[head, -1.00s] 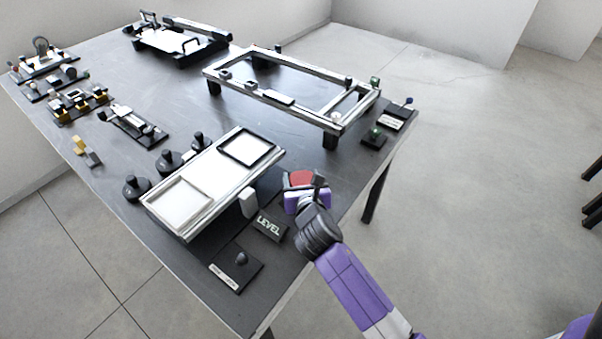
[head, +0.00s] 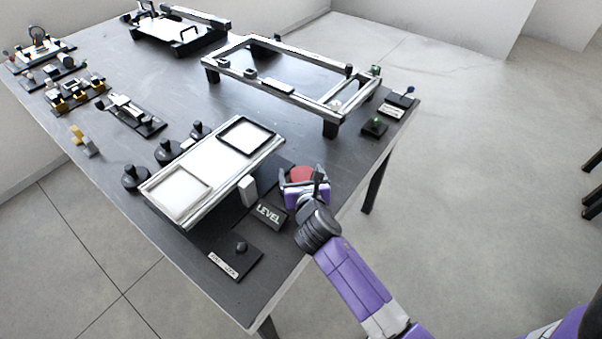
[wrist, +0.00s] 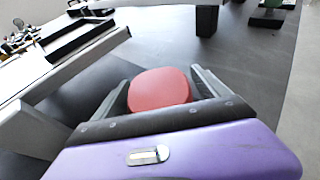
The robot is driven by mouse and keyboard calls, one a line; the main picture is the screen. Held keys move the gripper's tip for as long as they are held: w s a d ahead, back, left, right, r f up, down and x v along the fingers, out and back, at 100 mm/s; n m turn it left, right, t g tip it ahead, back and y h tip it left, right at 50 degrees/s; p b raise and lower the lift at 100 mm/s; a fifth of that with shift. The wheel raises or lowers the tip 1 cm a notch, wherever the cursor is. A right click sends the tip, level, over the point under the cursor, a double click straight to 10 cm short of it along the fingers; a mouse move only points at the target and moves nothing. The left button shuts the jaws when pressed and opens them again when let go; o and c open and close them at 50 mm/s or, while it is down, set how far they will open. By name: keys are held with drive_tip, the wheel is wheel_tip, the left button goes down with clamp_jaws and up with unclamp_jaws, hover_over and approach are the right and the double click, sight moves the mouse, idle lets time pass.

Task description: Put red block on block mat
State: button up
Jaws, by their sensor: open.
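A red block (head: 302,176) with rounded corners is at the near right part of the table, by the white board. My gripper (head: 301,171) is open around it, with one finger on each side. In the wrist view the red block (wrist: 158,88) lies between the two spread fingers (wrist: 157,84), with a gap at least on the right. Its lower part is hidden behind the gripper's dark edge. I cannot tell for sure which surface is the block mat. The raised white board holds a black-framed square (head: 246,142) and a pale-framed square (head: 181,194).
A small white upright block (head: 247,190) and a black LEVEL sign (head: 269,214) stand just left of my gripper. A raised metal frame (head: 291,93) is farther back. Black knobs (head: 135,177) line the board's far side. The table's right edge is close.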

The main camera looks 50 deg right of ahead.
drive_tip(key=shift+r, duration=0.15)
drive_tip(key=v, duration=1.2)
